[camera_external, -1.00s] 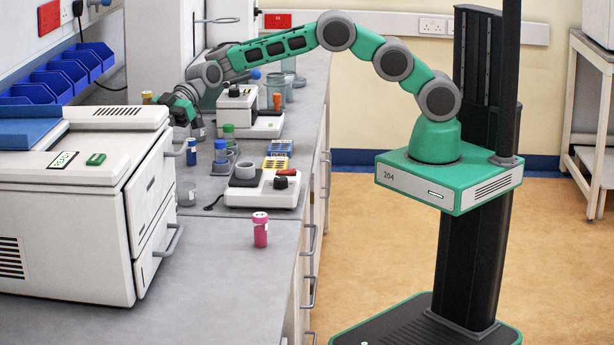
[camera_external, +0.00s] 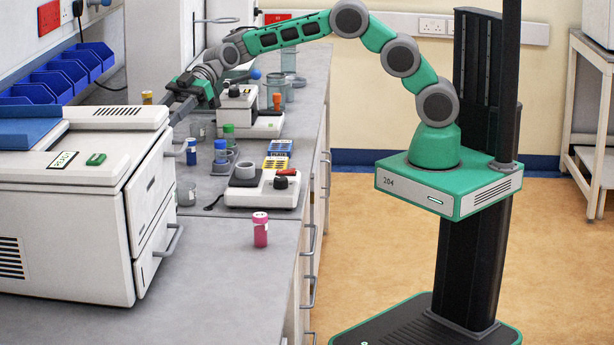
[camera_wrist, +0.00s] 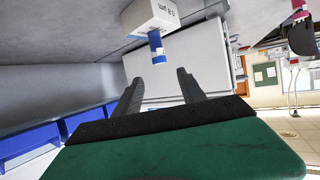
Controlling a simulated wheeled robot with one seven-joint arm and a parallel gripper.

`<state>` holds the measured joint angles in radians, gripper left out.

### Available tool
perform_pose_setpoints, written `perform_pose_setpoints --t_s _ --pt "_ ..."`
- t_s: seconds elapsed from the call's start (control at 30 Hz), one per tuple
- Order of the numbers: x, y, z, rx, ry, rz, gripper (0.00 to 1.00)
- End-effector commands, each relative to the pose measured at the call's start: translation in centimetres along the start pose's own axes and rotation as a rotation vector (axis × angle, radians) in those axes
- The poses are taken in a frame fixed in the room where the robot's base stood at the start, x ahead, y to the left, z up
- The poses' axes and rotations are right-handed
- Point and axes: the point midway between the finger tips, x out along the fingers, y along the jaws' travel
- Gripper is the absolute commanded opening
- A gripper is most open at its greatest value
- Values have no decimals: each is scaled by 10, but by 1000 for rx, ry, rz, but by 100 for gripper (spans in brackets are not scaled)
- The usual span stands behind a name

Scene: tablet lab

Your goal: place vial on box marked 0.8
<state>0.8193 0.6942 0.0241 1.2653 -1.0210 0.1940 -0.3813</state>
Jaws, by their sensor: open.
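In the wrist view a blue vial (camera_wrist: 156,46) with a pale band shows beyond my fingertips, against or just in front of a small white box (camera_wrist: 151,15). The box's printed label is upside down and I cannot read it surely. In the external view a blue vial (camera_external: 191,152) stands on the bench beside the white machine; I see no marked box there. My gripper (camera_external: 174,106) is above the bench behind that machine, its tips partly hidden. In the wrist view my gripper (camera_wrist: 159,80) has its fingers spread, with nothing between them.
The large white machine (camera_external: 66,215) fills the bench's left side. A pink vial (camera_external: 260,232) stands near the front edge, and an orange-topped one (camera_external: 147,97) is behind the machine. A white instrument (camera_external: 262,190) and grey holder (camera_external: 224,162) crowd the middle.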

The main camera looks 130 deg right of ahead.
Motion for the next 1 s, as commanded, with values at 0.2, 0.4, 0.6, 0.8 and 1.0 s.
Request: perform_pose_setpoints --t_s 0.2,0.4,0.6,0.8,1.0 --pt "-37 0 1 0 0 1 48" --pt "-38 -13 -4 3 -22 -6 48" --pt "-18 -141 -11 52 -272 -16 48" --pt "-82 -301 55 138 -612 57 48" --pt "-172 -377 144 208 -835 169 48"
